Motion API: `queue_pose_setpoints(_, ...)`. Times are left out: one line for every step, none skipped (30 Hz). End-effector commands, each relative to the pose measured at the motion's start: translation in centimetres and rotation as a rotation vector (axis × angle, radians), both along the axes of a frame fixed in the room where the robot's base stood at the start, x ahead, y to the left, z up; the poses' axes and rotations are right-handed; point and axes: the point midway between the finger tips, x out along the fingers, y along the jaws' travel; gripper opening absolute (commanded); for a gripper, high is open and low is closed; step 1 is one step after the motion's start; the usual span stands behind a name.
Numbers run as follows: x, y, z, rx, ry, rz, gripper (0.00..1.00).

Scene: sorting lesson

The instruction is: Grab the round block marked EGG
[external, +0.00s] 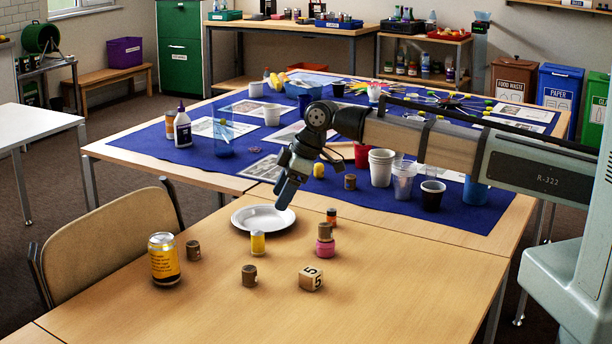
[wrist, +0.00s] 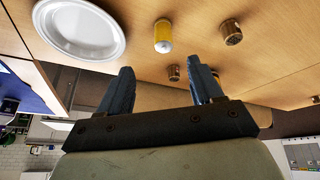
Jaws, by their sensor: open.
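No EGG marking is legible on any block. Several small round brown blocks show in the external view: one (external: 193,250) beside the yellow can, one (external: 249,275) nearer the front, and one (external: 325,231) on top of a pink round block (external: 325,248). A yellow round block (external: 258,243) stands just in front of the white plate (external: 246,222). My gripper (external: 280,206) is open and empty, above the plate's right side. In the wrist view, the fingers (wrist: 162,66) are apart; the yellow block (wrist: 163,38) and two brown blocks (wrist: 231,32) lie beyond them.
A yellow can (external: 164,259) stands at left and a cube marked 5 (external: 311,279) at front right. A small orange-and-dark block (external: 331,216) is behind the pink stack.

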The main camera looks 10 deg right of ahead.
Motion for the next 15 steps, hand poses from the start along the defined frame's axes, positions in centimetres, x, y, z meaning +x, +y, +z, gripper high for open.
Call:
queue_pose_setpoints(-2.3, 1.3, 0.1, -0.010, 0.010, 0.049, 0.66)
queue_pose_setpoints(-3.5, 1.9, 0.1, -0.016, 0.016, 0.074, 0.66)
queue_pose_setpoints(-5.0, 2.6, 0.1, -0.024, 0.024, 0.108, 0.66)
queue_pose_setpoints(-6.0, 3.1, 0.1, -0.028, 0.030, 0.130, 0.66)
queue_pose_setpoints(-7.0, 3.5, 0.1, -0.033, 0.034, 0.151, 0.66)
queue_pose_setpoints(-8.0, 4.0, 0.2, -0.039, 0.039, 0.176, 0.66)
queue_pose_setpoints(-8.8, 4.3, 0.2, -0.043, 0.043, 0.193, 0.66)
queue_pose_setpoints(-9.4, 4.5, 0.2, -0.045, 0.046, 0.206, 0.66)
queue_pose_setpoints(-10.1, 4.8, 0.2, -0.050, 0.049, 0.220, 0.66)
queue_pose_setpoints(-10.5, 4.9, 0.2, -0.052, 0.051, 0.230, 0.66)
queue_pose_setpoints(-10.9, 5.0, 0.2, -0.053, 0.054, 0.237, 0.66)
queue_pose_setpoints(-11.2, 5.2, 0.2, -0.055, 0.054, 0.245, 0.66)
queue_pose_setpoints(-11.4, 5.3, 0.1, -0.056, 0.056, 0.249, 0.66)
queue_pose_setpoints(-11.5, 5.4, -0.1, -0.056, 0.056, 0.252, 0.66)
queue_pose_setpoints(-11.5, 5.5, -0.3, -0.057, 0.058, 0.253, 0.66)
